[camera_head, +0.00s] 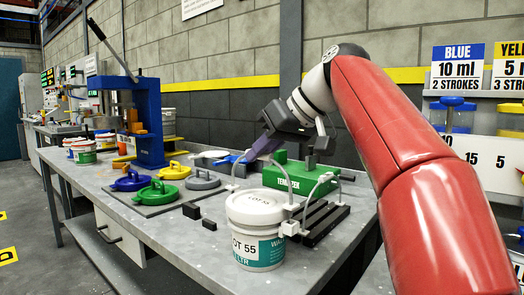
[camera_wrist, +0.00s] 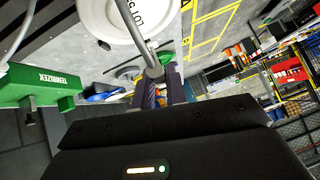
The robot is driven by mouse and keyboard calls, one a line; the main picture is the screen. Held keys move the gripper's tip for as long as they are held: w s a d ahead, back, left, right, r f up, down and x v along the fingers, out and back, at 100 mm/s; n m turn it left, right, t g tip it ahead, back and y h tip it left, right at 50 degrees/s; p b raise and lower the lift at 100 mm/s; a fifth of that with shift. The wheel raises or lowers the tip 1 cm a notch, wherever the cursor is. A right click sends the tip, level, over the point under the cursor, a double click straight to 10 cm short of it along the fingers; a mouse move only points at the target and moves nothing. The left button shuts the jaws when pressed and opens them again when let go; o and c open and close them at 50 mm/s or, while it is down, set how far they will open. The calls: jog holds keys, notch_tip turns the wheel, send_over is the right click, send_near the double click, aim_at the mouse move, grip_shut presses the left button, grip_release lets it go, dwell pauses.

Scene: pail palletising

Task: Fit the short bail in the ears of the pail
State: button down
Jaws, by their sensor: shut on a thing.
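The pail (camera_head: 257,245) is white with a teal label reading LOT 55 and stands at the front of the bench with its lid on. Its lid (camera_wrist: 112,18) shows at the top of the wrist view. My gripper (camera_wrist: 160,82) is shut on a grey wire bail (camera_wrist: 146,42), which runs up from the fingertips towards the lid. In the head view my gripper (camera_head: 252,156) is above and behind the pail, and part of a thin wire shows just below it. I cannot tell whether the bail ends touch the pail's ears.
A dark slotted rack (camera_head: 322,222) with pale wire bails stands right of the pail. Coloured lids (camera_head: 158,192) on a mat, small black blocks (camera_head: 191,211) and a blue press (camera_head: 148,130) are to the left.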

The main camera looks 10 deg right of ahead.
jog(key=shift+f+b, duration=1.15)
jog(key=shift+f, duration=0.3)
jog(key=c, duration=1.3)
grip_release()
jog(key=shift+r, duration=0.1)
jog(key=shift+c, duration=0.2)
jog(key=p+v, duration=0.2)
jog(key=v, duration=0.5)
jog(key=shift+s+d+r, duration=0.15)
jog(key=shift+d+r, duration=0.1)
